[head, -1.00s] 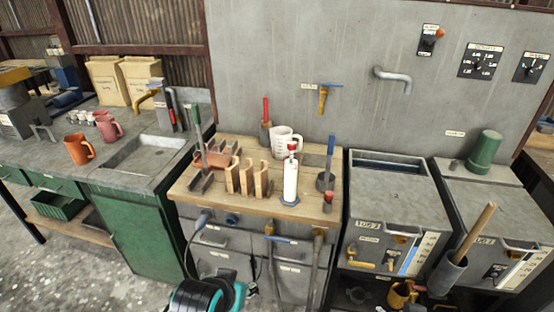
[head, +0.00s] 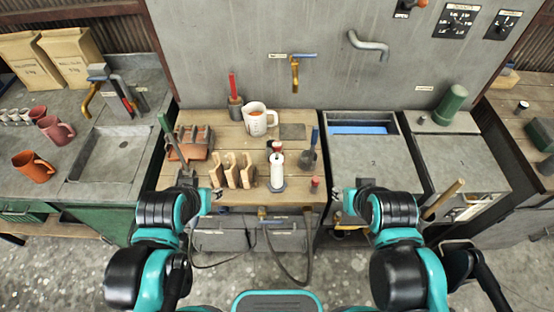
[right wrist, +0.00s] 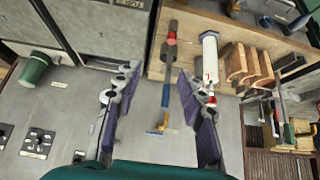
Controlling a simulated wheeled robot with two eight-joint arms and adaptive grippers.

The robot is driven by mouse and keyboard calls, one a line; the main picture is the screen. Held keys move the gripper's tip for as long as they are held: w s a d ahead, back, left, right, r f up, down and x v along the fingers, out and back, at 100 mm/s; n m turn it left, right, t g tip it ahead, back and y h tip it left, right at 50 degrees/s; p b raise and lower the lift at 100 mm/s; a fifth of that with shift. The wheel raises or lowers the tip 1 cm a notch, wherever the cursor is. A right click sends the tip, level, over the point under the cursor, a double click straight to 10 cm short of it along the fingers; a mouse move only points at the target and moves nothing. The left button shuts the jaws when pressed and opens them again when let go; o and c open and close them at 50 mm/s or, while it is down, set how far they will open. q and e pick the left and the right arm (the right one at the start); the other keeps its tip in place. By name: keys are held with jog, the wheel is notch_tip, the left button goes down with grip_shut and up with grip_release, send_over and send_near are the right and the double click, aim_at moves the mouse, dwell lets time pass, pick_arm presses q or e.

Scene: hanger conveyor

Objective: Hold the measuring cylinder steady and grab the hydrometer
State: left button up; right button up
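The measuring cylinder (head: 278,172) is a white upright tube on a dark base near the front of the wooden bench top. A dark red tip, likely the hydrometer (head: 277,146), shows at its top; the rest of it is hidden. In the right wrist view the cylinder (right wrist: 209,50) and red tip (right wrist: 210,85) appear beside the right-hand finger, outside the finger gap. My right gripper (right wrist: 157,73) is open and empty. In the head view it (head: 342,201) is at the bench's front right. My left gripper (head: 215,195) is at the front left, apart from the cylinder; its finger opening is unclear.
A wooden rack (head: 232,172) stands left of the cylinder. A white jug (head: 256,121) is behind it. A dark cup with a blue-handled tool (head: 311,152) and a small red item (head: 315,184) are to the right. A tank with blue inside (head: 360,129) is further right.

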jog(key=shift+a, duration=0.1)
jog(key=o, duration=0.7)
jog(key=shift+f, duration=0.15)
jog(key=o, duration=0.3)
jog(key=shift+w+a+f+b, duration=0.1)
jog(key=shift+w+f+b, duration=0.15)
jog(key=shift+b, duration=0.25)
jog(key=n+y+b, duration=0.9)
jog(key=n+b, duration=0.1)
jog(key=b, duration=0.5)
send_near(283, 181)
jog(key=shift+w+a+f, duration=0.2)
jog(key=shift+w+f, duration=0.2)
jog(key=shift+f, duration=0.05)
jog(key=shift+w+a+f+n+y, duration=0.2)
jog(key=shift+f+n+y, duration=0.25)
jog(key=shift+n+y, duration=0.15)
jog(key=b+x, duration=0.4)
jog(key=x, duration=0.4)
jog(key=shift+a+f, duration=0.15)
jog(key=shift+f, duration=0.1)
jog(key=shift+w+a+f, duration=0.25)
jog(key=shift+w+a, duration=0.15)
jog(key=shift+a, duration=0.15)
